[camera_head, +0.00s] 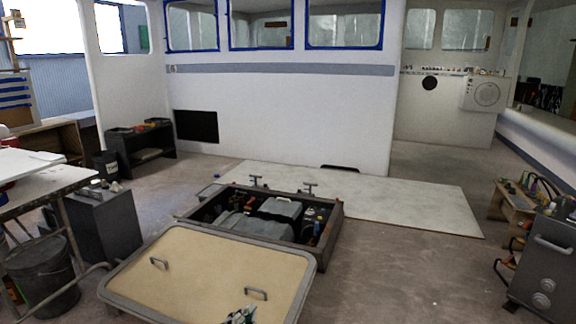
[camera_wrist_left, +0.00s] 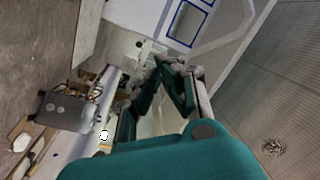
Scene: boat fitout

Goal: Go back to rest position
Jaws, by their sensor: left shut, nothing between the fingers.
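My left gripper (camera_head: 240,315) just shows at the bottom edge of the head view, as a small green and grey piece in front of the tan hatch lid. In the left wrist view its teal fingers (camera_wrist_left: 168,64) come together at the tips, with nothing between them. The wrist view is tilted and looks out across the room. The rest of the left arm is out of the head view. My right gripper is in neither view.
The tan lid (camera_head: 208,272) with two handles lies in front of an open floor hatch (camera_head: 336,216) holding grey equipment. A white panel (camera_head: 420,208) lies behind. A grey cabinet (camera_head: 545,262) stands right, a bucket (camera_head: 40,275) and bench (camera_head: 45,187) left. Floor between hatch and cabinet is clear.

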